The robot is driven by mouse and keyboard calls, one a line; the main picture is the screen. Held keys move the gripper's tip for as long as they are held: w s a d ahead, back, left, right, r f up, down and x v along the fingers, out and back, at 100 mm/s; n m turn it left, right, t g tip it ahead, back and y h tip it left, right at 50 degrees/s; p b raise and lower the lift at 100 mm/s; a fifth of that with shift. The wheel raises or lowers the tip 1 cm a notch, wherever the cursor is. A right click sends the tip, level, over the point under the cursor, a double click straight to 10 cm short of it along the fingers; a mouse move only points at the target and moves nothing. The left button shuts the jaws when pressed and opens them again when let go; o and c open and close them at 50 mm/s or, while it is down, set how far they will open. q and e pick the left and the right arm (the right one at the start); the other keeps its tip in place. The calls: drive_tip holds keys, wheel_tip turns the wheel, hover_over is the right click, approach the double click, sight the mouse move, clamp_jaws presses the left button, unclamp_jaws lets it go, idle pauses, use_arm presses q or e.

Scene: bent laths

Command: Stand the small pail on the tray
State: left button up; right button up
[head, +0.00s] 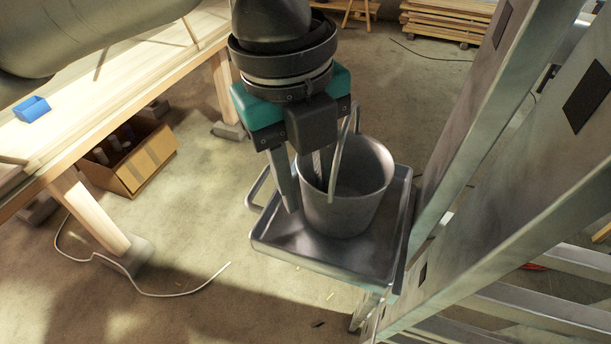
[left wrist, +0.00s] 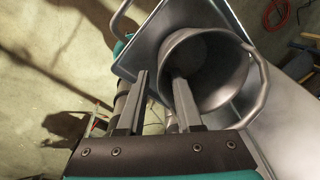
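The small pail (head: 345,205) is grey metal and stands upright on the grey metal tray (head: 285,236), near its right side. Its bail is raised and leans towards my gripper. My left gripper (head: 303,192) is open and points down at the pail's left side. One finger is outside the pail and the other reaches inside its mouth, with the rim between them. In the left wrist view the pail (left wrist: 215,68) lies under the right finger, and a gap shows between the fingers (left wrist: 160,78). The tray (left wrist: 150,42) shows behind. My right gripper is not in view.
A large metal ladder (head: 460,150) rises close to the tray's right. A wooden workbench (head: 110,70) with a small blue box (head: 31,108) is at the left. A cardboard box (head: 140,160) and a white cable (head: 150,291) lie on the floor.

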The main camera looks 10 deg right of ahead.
use_arm(q)
drive_tip(key=shift+r, duration=0.1)
wheel_tip(320, 180, up, 12)
drive_tip(key=a+p, duration=0.1)
idle(0.4)
